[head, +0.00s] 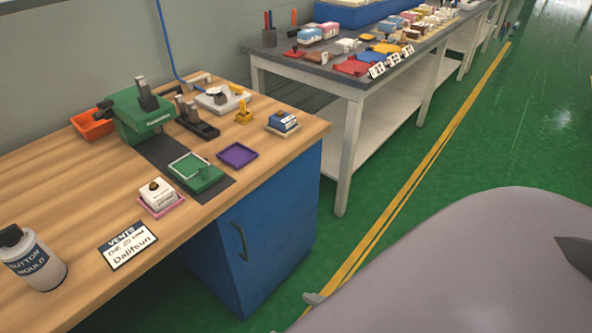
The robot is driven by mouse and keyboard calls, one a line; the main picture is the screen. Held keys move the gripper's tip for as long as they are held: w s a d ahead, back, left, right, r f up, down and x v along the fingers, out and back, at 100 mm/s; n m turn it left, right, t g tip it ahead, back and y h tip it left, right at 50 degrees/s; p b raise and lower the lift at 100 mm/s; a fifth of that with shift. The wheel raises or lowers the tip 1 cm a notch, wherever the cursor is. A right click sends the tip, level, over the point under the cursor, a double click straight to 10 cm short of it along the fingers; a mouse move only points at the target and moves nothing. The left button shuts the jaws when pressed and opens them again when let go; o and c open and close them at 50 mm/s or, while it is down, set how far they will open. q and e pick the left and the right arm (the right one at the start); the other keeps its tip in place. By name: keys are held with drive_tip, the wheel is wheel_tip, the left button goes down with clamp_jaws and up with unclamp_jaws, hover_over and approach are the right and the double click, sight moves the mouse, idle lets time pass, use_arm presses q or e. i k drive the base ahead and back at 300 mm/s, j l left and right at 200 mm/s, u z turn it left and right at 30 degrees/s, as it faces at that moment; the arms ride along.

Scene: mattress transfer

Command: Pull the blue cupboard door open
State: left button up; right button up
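The blue cupboard (215,264) stands under the right end of a wooden-topped workbench. Its blue door (275,235) faces the lower right of the head view and looks shut, with no gap visible. A dark curved bar handle (240,241) is upright near the door's left edge. Nothing touches the handle. Neither of my grippers can be made out in the head view.
The workbench (55,172) holds a green press (137,115), small trays and a white bottle (32,262). A grey table (350,85) with coloured items stands behind. Green floor (345,225) with yellow lines is clear right of the cupboard. A large grey rounded shape fills the lower right.

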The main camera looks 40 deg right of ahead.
sight(264, 234)
drive_tip(key=z, duration=1.05)
